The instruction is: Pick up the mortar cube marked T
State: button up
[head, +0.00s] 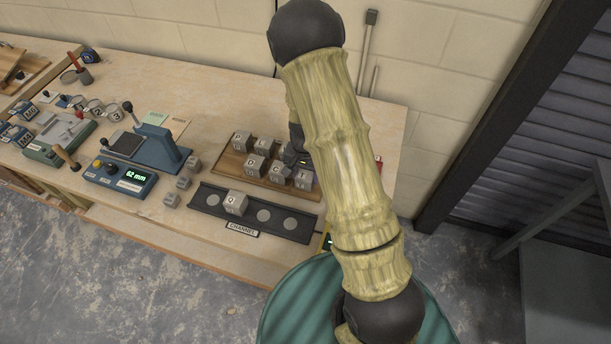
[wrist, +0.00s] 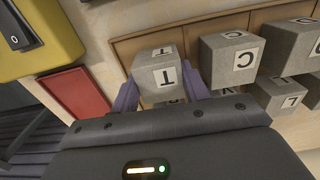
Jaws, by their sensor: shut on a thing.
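The mortar cube marked T (wrist: 157,66) is grey, with black letters on white labels. In the wrist view it sits between the two purple fingers of my gripper (wrist: 161,88), which are shut on it. It is over or at the edge of the wooden tray (wrist: 126,48); I cannot tell whether it touches the tray. In the head view my arm covers most of the gripper and the tray's right end.
A cube marked C (wrist: 232,62) stands close beside the T cube, with more cubes beyond. A black channel rack (head: 285,222) holding one cube (head: 236,203) lies in front of the tray.

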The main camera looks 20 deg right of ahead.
aim_at(306, 174)
notch_tip(306, 174, up, 10)
jog(key=shift+f+b, duration=0.2)
jog(key=shift+b, duration=0.2)
dwell(0.4)
jog(key=shift+f, duration=0.1)
